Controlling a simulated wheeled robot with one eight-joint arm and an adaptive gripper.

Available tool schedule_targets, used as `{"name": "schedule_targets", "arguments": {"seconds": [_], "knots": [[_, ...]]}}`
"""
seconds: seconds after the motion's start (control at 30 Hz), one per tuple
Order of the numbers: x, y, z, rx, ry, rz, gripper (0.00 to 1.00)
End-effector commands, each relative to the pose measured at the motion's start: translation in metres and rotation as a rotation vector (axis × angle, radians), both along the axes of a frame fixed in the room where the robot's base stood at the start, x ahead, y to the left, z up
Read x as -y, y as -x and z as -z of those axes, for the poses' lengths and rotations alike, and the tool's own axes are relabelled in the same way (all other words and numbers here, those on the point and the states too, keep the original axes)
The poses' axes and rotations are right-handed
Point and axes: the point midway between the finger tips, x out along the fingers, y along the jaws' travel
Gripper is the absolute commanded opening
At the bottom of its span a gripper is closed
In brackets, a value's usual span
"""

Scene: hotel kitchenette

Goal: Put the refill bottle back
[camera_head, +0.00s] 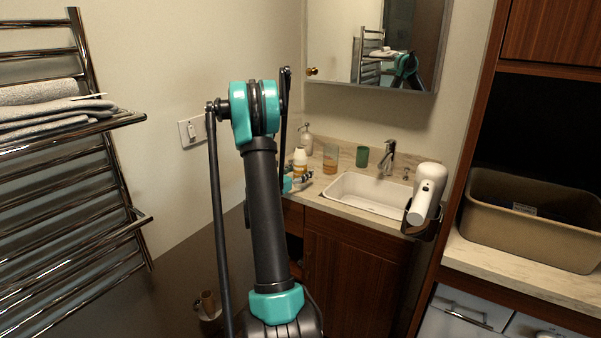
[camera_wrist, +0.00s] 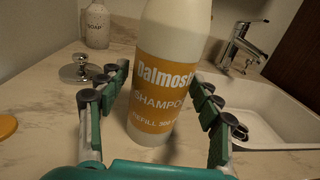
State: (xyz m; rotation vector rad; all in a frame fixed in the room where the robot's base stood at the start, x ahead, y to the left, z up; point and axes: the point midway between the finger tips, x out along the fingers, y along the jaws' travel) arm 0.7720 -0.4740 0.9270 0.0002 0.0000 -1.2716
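The refill bottle (camera_wrist: 165,75) is white with an orange label reading "SHAMPOO" and "REFILL". It stands upright on the pale countertop (camera_wrist: 50,145) beside the sink. In the head view the bottle (camera_head: 300,162) is small, just beyond the end of my arm. My gripper (camera_wrist: 160,80) is open, with one finger on each side of the bottle. A gap shows between the right finger and the bottle's lower part; contact at the left finger is unclear. In the head view my gripper (camera_head: 299,181) is low over the counter and partly hidden by the arm.
A soap dispenser (camera_wrist: 97,26) and a metal fitting (camera_wrist: 80,70) stand left of the bottle. The sink (camera_head: 366,194) and faucet (camera_head: 388,157) are to the right. An amber glass (camera_head: 330,158) and green cup (camera_head: 362,156) stand behind. A hair dryer (camera_head: 429,190) hangs at the counter's right end.

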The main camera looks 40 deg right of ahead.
Motion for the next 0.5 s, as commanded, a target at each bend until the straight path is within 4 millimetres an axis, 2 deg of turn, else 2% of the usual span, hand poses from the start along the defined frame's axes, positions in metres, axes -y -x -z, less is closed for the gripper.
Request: {"name": "schedule_targets", "arguments": {"seconds": [0.33, 0.5], "knots": [[-0.001, 0.0, -0.004, 0.0, 0.0, 0.0, 0.66], [-0.026, 0.007, -0.003, 0.0, 0.0, -0.003, 0.66]]}}
